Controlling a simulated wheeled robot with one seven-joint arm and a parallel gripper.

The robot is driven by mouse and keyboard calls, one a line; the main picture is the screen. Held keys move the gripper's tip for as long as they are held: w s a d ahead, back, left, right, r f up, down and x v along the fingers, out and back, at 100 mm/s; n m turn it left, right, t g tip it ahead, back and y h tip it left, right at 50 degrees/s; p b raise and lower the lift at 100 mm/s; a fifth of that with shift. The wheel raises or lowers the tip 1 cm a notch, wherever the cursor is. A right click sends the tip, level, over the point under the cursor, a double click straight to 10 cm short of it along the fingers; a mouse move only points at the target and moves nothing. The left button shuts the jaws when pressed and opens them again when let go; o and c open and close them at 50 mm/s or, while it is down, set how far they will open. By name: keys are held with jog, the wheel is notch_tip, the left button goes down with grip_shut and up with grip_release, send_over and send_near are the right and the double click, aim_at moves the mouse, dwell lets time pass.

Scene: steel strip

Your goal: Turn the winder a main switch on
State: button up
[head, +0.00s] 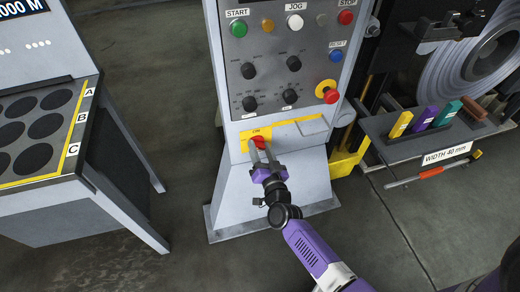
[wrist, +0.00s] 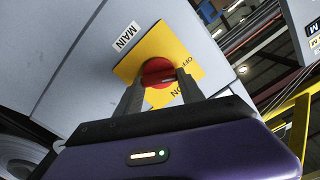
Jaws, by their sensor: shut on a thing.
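The main switch is a red rotary knob (wrist: 158,75) on a yellow plate (wrist: 135,62), with a MAIN label (wrist: 125,36) beside it in the wrist view. The plate carries OFF and ON markings near my right finger. In the head view the red knob (head: 259,142) sits low on the grey control pedestal (head: 262,188). My gripper (head: 263,155) is shut on the knob, one finger on each side. It also shows in the wrist view (wrist: 160,88). The fingers hide part of the knob and plate, and I cannot tell for certain which marking the knob points to.
Above the knob, the panel (head: 285,60) has push buttons, black selector knobs and a red emergency stop (head: 330,96). A table with round dark recesses (head: 35,130) stands at left. A shelf with coloured blocks (head: 415,148) and a steel coil (head: 480,60) are at right.

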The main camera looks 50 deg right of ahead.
jog(key=m+b, duration=0.1)
jog(key=m, duration=0.5)
jog(key=shift+d+f+m+b, duration=0.15)
jog(key=shift+m+b, duration=0.15)
jog(key=shift+b, duration=0.1)
jog(key=m+b, duration=0.1)
jog(key=m, duration=0.4)
jog(key=shift+s+f+b, duration=0.1)
jog(key=shift+b, duration=0.25)
jog(key=shift+m, duration=0.4)
jog(key=o, duration=1.4)
jog(key=shift+c, duration=0.2)
jog(key=v, duration=0.7)
jog(key=shift+s+a, duration=0.25)
jog(key=shift+s, duration=0.1)
